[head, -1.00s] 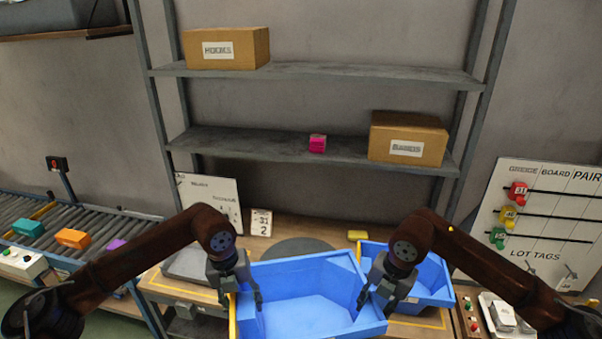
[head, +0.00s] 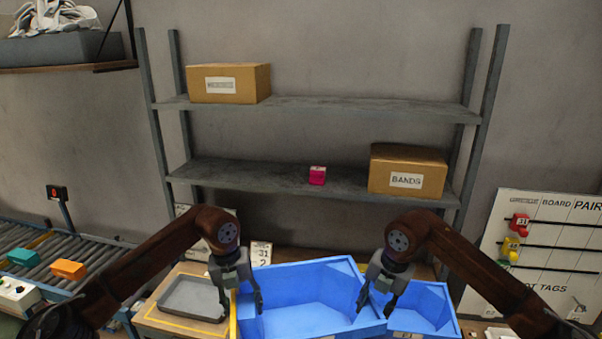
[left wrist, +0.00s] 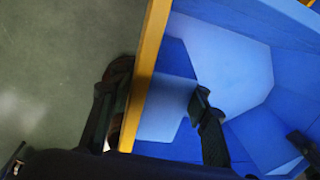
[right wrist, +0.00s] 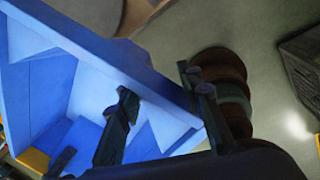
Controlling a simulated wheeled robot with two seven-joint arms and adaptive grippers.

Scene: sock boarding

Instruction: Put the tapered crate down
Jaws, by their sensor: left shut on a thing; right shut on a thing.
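The tapered crate (head: 318,293) is a blue open bin, empty in the visible part, with a yellow left edge. It sits low in the middle of the head view, its bottom cut off. My left gripper (head: 240,300) is shut on its left wall, one finger inside and one outside; the wall also shows in the left wrist view (left wrist: 151,60). My right gripper (head: 377,300) is shut on its right wall, which runs between the fingers in the right wrist view (right wrist: 160,88). Floor shows beside both walls. The crate's underside is hidden.
A second blue bin (head: 425,300) stands right behind my right gripper. A grey tray (head: 190,297) lies on the table at left. A conveyor (head: 40,262) is far left, a tag board (head: 545,240) far right. A shelf (head: 270,180) with boxes stands behind.

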